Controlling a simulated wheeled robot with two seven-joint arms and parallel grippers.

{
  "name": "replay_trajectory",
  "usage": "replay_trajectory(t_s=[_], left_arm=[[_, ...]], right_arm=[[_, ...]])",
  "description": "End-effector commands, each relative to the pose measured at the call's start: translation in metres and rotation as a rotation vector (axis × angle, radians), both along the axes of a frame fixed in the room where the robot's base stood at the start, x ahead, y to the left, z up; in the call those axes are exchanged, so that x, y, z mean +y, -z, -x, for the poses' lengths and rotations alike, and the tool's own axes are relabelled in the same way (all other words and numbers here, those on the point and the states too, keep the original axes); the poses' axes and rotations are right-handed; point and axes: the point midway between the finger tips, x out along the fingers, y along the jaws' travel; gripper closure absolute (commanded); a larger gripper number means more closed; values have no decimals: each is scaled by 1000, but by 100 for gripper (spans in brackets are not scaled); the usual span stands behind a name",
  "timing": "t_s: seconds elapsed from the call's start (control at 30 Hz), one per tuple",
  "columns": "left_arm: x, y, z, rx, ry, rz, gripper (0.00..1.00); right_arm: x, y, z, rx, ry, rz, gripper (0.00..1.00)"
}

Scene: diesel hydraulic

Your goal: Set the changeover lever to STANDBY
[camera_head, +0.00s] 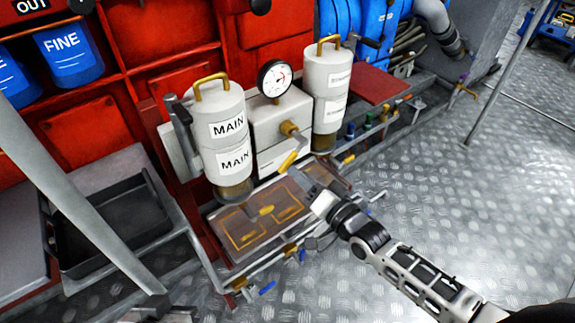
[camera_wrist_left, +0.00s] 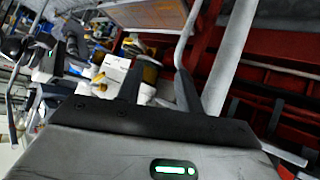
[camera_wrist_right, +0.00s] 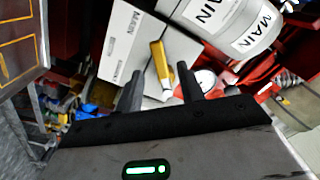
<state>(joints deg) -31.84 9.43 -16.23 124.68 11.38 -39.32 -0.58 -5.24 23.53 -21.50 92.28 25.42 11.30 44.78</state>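The changeover lever (camera_head: 288,160) is a yellow handle on a brass valve (camera_head: 289,129) on the front of a white block (camera_head: 262,120), between the MAIN canister (camera_head: 218,135) and a second white canister (camera_head: 328,85). It slants down and left in the head view. My right gripper (camera_head: 305,182) is just below and right of the lever, apart from it. In the right wrist view the right gripper (camera_wrist_right: 161,92) is open and empty, with the lever (camera_wrist_right: 161,62) beyond its fingertips. My left gripper (camera_wrist_left: 158,85) is open and empty in the left wrist view, well away from the lever.
A pressure gauge (camera_head: 276,79) stands above the block. A drip tray (camera_head: 226,228) with yellow markings lies below the canisters. A dark tray (camera_head: 110,225) is at left. Pipes with coloured handles run along the tray's front. Chequered floor (camera_head: 450,200) is open at right.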

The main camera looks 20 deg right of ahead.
Motion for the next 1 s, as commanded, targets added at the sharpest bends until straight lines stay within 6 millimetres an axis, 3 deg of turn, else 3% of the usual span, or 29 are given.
replay_trajectory(t_s=[0.1,0.3,0.73,0.87,1.0], left_arm=[[-2,-2,-2,-30,1,11,64],[-4,-5,-4,-59,0,24,64],[-6,-11,-1,-75,5,32,64],[-5,-10,0,-72,6,31,64],[-5,-9,0,-70,7,29,64]], right_arm=[[8,1,-24,-3,1,-1,62],[17,1,-48,-1,1,0,62],[21,0,-56,1,0,0,62],[20,0,-56,1,0,0,98],[20,0,-56,1,0,1,100]])
